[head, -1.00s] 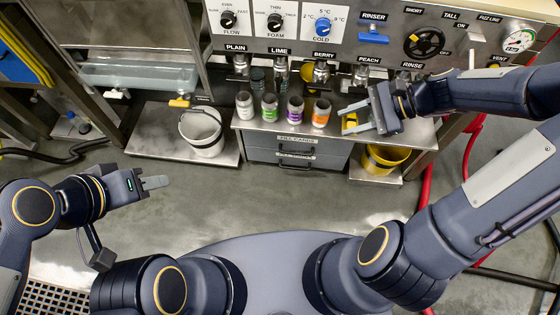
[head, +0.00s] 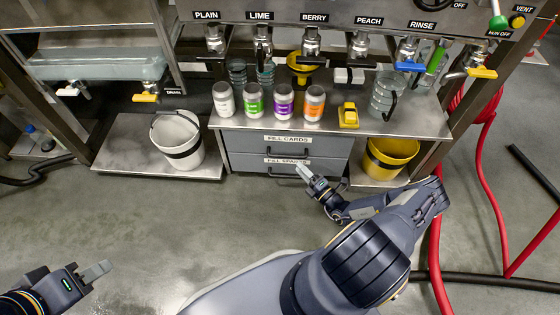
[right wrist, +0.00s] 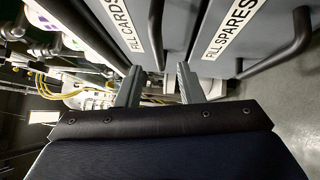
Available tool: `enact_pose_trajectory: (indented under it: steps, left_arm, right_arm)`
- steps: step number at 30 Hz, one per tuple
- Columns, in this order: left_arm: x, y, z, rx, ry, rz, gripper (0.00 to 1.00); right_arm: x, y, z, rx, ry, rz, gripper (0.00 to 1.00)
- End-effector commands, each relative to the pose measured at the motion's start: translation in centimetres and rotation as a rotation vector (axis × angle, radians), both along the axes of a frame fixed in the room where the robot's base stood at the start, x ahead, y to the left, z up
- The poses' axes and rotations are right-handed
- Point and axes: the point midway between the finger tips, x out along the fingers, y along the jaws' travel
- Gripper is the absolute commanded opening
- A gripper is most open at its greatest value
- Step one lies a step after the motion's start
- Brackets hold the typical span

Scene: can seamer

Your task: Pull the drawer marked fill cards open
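The grey drawer marked FILL CARDS (head: 243,143) is the upper of two under the counter, and it looks closed flush. Its dark bar handle (head: 288,152) is below the label. The right wrist view shows the FILL CARDS label (right wrist: 128,28) and the handle (right wrist: 156,30) close up. My right gripper (head: 303,171) is low in front of the drawers. My left gripper (head: 97,270) is far off at the lower left, over floor.
The FILL SPARES drawer (head: 243,163) is directly below, its handle (right wrist: 292,48) standing out. A yellow bucket (head: 390,155) stands right of the drawers, a white bucket (head: 178,138) left. Several cans and a yellow item (head: 348,114) stand on the counter (head: 420,122). Red hoses (head: 480,170) run at right.

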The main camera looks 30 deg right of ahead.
Motion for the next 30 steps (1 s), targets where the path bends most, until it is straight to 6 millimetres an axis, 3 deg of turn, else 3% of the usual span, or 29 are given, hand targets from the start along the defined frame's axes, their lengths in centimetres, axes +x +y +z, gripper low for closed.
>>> enact_pose_trajectory:
  steps: [13,25,30]
  left_arm:
    - [0.0,0.0,-1.6,0.0,0.0,0.0,0.36]
    - [0.0,0.0,-1.7,0.0,0.0,0.0,0.36]
    - [0.0,0.0,-1.7,0.0,0.0,0.0,0.36]
  right_arm:
    - [6.2,1.7,0.8,-0.002,-0.003,0.005,0.34]
    - [7.2,1.9,1.1,-0.002,-0.001,0.004,0.34]
    - [7.2,1.9,1.1,-0.002,-0.001,0.004,0.15]
